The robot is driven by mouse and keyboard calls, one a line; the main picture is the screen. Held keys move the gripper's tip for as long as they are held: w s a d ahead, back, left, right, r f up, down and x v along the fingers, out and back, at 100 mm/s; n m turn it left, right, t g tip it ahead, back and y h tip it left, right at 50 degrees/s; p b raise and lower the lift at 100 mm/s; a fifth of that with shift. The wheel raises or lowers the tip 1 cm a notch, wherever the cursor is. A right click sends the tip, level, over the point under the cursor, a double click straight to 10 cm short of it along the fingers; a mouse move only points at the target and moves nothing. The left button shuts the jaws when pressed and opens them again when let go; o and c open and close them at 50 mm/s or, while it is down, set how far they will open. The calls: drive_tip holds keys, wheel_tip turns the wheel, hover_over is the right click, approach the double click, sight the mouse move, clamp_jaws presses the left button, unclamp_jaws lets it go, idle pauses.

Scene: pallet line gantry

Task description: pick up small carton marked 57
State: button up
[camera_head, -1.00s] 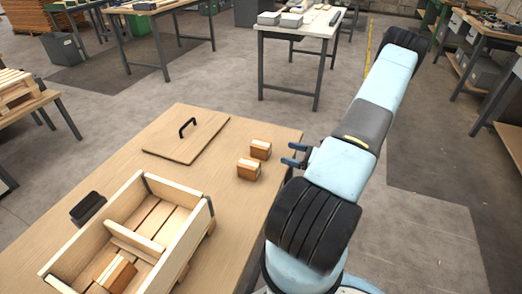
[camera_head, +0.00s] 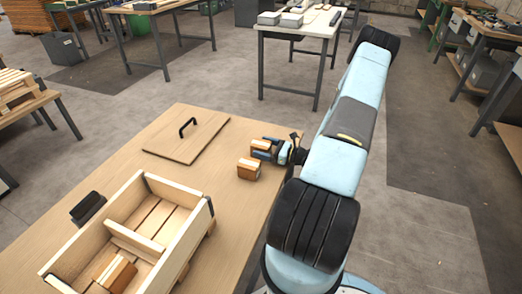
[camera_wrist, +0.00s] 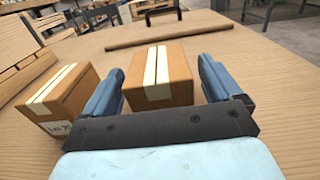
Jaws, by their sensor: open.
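Two small brown cartons with pale tape stand near the right edge of the wooden table. The farther carton (camera_head: 260,145) is between the open fingers of my gripper (camera_head: 264,150); in the wrist view this carton (camera_wrist: 158,78) sits between the fingers, with no mark legible on it. The nearer carton (camera_head: 248,169) stands just outside the fingers; in the wrist view it is the left carton (camera_wrist: 62,95), with a white label whose number is only partly readable and seems to end in 7. I cannot tell whether either finger touches a carton.
An open wooden crate (camera_head: 205,218) with a divider stands at the front left of the table, with a carton (camera_head: 115,272) in it. A wooden board (camera_head: 185,143) with a black handle lies behind the cartons. A black object (camera_head: 88,207) lies left of the crate.

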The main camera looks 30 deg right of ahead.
drive_tip(key=shift+w+a, duration=0.45)
drive_tip(key=shift+w, duration=0.15)
drive_tip(key=c, duration=1.3)
drive_tip(key=shift+o, duration=0.2)
drive_tip(key=shift+r, duration=0.15)
